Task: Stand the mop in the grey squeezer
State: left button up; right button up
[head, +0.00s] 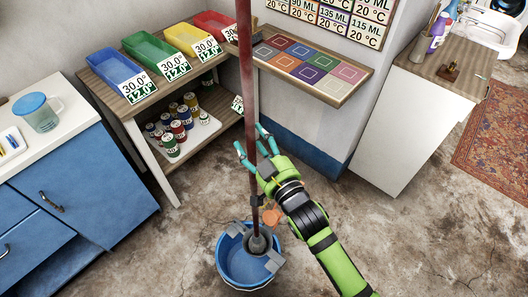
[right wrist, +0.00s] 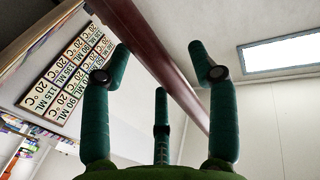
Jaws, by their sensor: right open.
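The mop has a long dark red handle (head: 247,90) that rises nearly upright past the top edge of the head view. Its lower end goes into the grey squeezer (head: 274,262) on the blue bucket (head: 231,271); the mop head is mostly hidden there. My right gripper (head: 251,141) is open beside the handle, partway up, with teal fingers on both sides of it in the picture. In the right wrist view the handle (right wrist: 165,60) crosses diagonally between the spread fingers (right wrist: 160,75); I cannot tell whether they touch it. My left gripper is out of view.
A wooden shelf with blue (head: 102,67), green (head: 150,53), yellow and red bins and several cans stands behind left. A ledge with coloured squares (head: 310,68) is behind the handle. A blue cabinet (head: 84,185) is left, a white cabinet (head: 410,120) right. The floor by the bucket is clear.

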jog(key=v, duration=1.2)
jog(key=s+d+f+g+h, duration=0.2)
jog(key=d+f, duration=0.1)
jog(key=f, duration=0.8)
jog(key=s+d+f+m+g+h, duration=0.1)
jog(key=d+f+g, duration=0.15)
jog(key=f, duration=0.85)
jog(key=s+d+f+g+h, duration=0.2)
jog(key=f, duration=0.9)
jog(key=s+d+f+g+h, duration=0.1)
jog(key=s+d+f+g, duration=0.2)
jog(key=s+f, duration=0.3)
jog(key=s+d+f+m+g+h, duration=0.1)
jog(key=s+d+f+g, duration=0.1)
jog(key=s+f, duration=0.4)
jog(key=s+d+f+g+h, duration=0.1)
jog(key=s+d+f+g, duration=0.2)
jog(key=s, duration=1.1)
notch_tip(320, 180, down, 3)
jog(key=shift+s+d+f+m+g, duration=0.25)
jog(key=shift+d+m+g, duration=0.1)
jog(key=shift+m+g, duration=0.1)
